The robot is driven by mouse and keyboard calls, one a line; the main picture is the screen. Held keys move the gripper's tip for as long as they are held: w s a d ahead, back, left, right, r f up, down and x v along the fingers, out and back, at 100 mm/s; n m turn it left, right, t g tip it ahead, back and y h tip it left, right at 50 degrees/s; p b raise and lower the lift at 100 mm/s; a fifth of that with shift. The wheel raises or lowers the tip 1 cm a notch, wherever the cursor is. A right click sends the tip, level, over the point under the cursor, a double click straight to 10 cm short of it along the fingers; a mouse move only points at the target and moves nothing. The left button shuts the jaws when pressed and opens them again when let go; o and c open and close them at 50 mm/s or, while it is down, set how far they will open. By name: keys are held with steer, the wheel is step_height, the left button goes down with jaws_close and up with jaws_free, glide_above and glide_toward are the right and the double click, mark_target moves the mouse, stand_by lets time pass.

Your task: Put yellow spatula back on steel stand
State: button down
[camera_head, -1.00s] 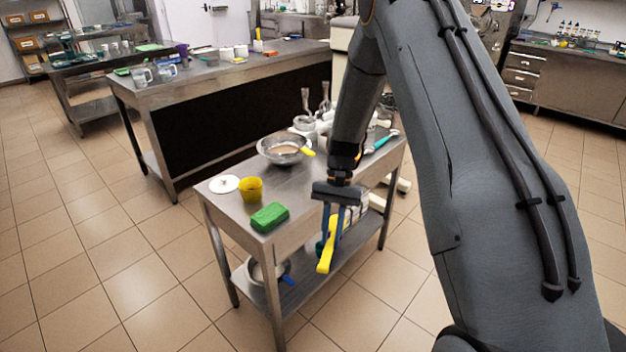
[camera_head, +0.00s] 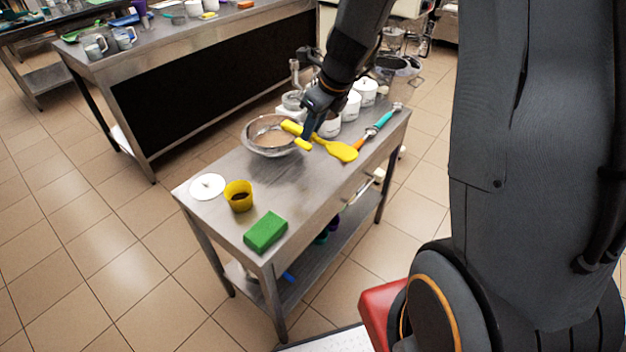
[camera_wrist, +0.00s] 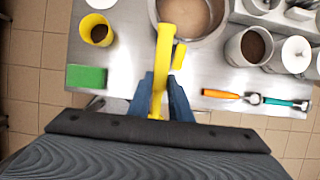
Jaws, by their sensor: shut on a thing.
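My gripper (camera_head: 307,130) is shut on the yellow spatula (camera_head: 341,151) and holds it over the small steel stand (camera_head: 222,221), a table with a lower shelf. The spatula's broad end points to the right in the head view. In the wrist view the spatula (camera_wrist: 160,72) runs up from between the blue fingers (camera_wrist: 160,98) to the rim of a steel bowl (camera_wrist: 210,35). I cannot tell its height above the top. Another yellow handle (camera_wrist: 179,56) shows at the bowl's rim.
A yellow cup (camera_head: 238,197), white lid (camera_head: 207,186) and green block (camera_head: 265,232) stand at the near left. The top between green block and bowl is clear.

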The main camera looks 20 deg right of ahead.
step_height(320, 180, down, 17)
steer(key=b, duration=0.6)
steer(key=shift+f, duration=0.15)
steer(key=shift+f, duration=0.2)
steer(key=c, duration=1.6)
jaws_free()
steer(key=shift+r, duration=0.2)
steer(key=p+v, duration=0.3)
steer(key=v, duration=0.8)
steer(key=shift+s+a+r+n+g+h, duration=0.4)
steer(key=shift+s+r+n, duration=0.9)
steer(key=shift+s+n, duration=2.4)
steer(key=shift+s+a+r+n+g+h, duration=0.35)
steer(key=shift+s+r+n, duration=1)
steer(key=shift+n, duration=4.55)
steer(key=shift+s+a+r+n+g+h, duration=0.15)
steer(key=shift+s+r+n+h, duration=0.75)
steer(key=shift+s+n, duration=2.8)
steer(key=shift+w+d+r+n+y, duration=0.1)
steer(key=shift+w+r+n+y, duration=0.1)
steer(key=shift+w+n, duration=0.35)
steer(key=shift+w+r+n+y, duration=0.15)
steer(key=shift+w+n, duration=0.4)
steer(key=shift+w, duration=0.05)
